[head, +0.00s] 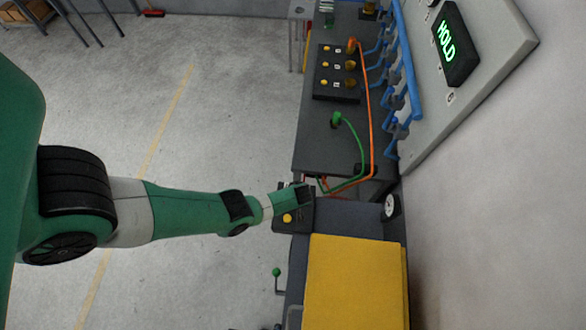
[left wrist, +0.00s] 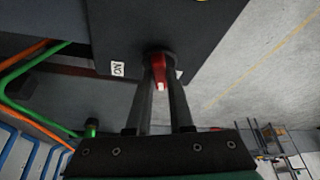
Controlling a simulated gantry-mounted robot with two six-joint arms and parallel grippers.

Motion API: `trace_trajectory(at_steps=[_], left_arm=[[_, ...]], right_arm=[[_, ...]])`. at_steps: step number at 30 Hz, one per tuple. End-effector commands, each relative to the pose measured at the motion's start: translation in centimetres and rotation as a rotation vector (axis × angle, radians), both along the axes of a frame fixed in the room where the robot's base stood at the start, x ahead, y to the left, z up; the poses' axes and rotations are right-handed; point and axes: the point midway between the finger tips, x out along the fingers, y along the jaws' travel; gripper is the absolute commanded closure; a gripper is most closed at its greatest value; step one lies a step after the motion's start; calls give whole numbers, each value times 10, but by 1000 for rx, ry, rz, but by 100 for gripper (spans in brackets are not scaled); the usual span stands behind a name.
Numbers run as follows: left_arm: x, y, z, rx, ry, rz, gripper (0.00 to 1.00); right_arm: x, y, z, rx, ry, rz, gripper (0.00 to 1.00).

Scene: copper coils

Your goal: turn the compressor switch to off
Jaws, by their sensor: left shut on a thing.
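The compressor switch (left wrist: 158,68) is a red knob with a white mark in the left wrist view, on a dark panel (left wrist: 190,25). Its white mark points down in that picture. A white ON label (left wrist: 117,69) is to its left; no OFF label shows. My left gripper (left wrist: 162,75) has its fingers on both sides of the red knob and is shut on it. In the head view my left gripper (head: 305,197) is at the dark switch box with a yellow button (head: 288,218), and it hides the knob. My right gripper is in neither view.
A yellow-topped unit (head: 350,285) and a gauge (head: 390,206) are close to the gripper. Green (head: 352,130) and orange (head: 369,110) cables run along the grey bench (head: 315,140). A wall panel with a HOLD display (head: 448,42) stands right.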

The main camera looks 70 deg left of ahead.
Motion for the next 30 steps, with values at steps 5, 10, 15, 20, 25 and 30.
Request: trace_trajectory(at_steps=[5,10,15,20,25,30], left_arm=[[2,0,-2,-2,1,141,100],[2,0,-2,-2,-1,248,100],[2,-1,-2,-3,-2,317,100],[2,-1,-1,-4,-3,349,100],[2,-1,-1,-4,-4,361,100],[2,-1,0,-4,-4,361,100]], right_arm=[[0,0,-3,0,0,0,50],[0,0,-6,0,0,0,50],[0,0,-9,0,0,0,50],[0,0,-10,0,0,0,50],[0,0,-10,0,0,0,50],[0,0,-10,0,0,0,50]])
